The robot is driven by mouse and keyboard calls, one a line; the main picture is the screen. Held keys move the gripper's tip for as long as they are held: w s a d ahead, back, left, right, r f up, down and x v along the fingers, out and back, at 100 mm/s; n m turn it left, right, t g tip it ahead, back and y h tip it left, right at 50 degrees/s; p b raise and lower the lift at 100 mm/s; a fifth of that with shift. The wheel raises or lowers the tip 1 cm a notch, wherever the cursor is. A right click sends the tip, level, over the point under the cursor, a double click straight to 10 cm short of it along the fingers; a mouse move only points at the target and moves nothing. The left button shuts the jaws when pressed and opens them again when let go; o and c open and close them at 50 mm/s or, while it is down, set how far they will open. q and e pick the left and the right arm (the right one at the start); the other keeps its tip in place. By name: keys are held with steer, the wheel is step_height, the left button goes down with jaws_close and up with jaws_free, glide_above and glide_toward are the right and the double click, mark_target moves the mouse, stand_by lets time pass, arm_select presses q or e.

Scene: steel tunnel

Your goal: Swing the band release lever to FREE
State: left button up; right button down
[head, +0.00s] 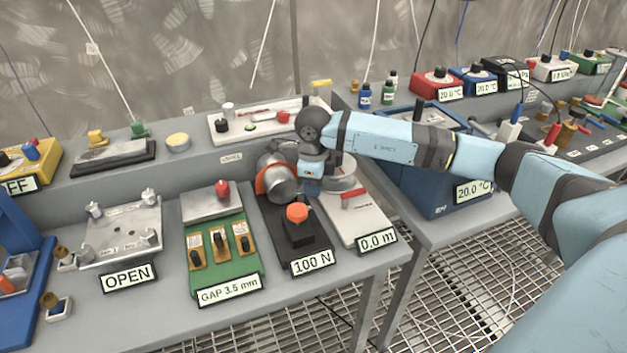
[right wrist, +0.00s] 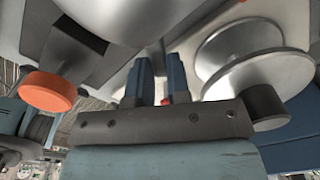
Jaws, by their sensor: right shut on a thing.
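My right gripper (head: 312,184) points down between a silver drum (head: 284,186) with an orange band (head: 261,181) and a pale spool (head: 342,174). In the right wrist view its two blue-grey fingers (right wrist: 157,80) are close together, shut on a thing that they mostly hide. A bit of red (right wrist: 166,101) shows by the fingers; I cannot tell what it belongs to. A red lever-like bar (head: 354,193) lies on the white plate marked 0.0 m, just right of the gripper. I cannot read a FREE mark. My left gripper is not in view.
An orange knob (head: 297,212) stands on the black 100 N unit in front of the gripper. A green GAP unit (head: 222,262) and an OPEN plate (head: 110,240) stand to the left. A blue box (head: 440,188) stands to the right, under my arm. The bench front edge is clear.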

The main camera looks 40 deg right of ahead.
steer(key=m, duration=0.2)
steer(key=a+m+p, duration=0.1)
steer(key=m, duration=0.2)
steer(key=shift+s+a+r+m, duration=0.1)
steer(key=shift+s+a+m, duration=0.1)
steer(key=shift+s+m, duration=0.15)
steer(key=m, duration=0.1)
steer(key=a+m+p, duration=0.1)
steer(key=m, duration=0.1)
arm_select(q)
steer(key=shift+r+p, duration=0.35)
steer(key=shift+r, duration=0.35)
arm_select(e)
steer(key=shift+a+m, duration=0.25)
steer(key=shift+m, duration=1)
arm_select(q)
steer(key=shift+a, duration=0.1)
arm_select(e)
steer(key=c, duration=1.1)
jaws_free()
arm_select(q)
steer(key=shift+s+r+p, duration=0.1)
steer(key=shift+p, duration=0.35)
arm_select(e)
step_height(320, 180, up, 14)
steer(key=shift+f, duration=0.15)
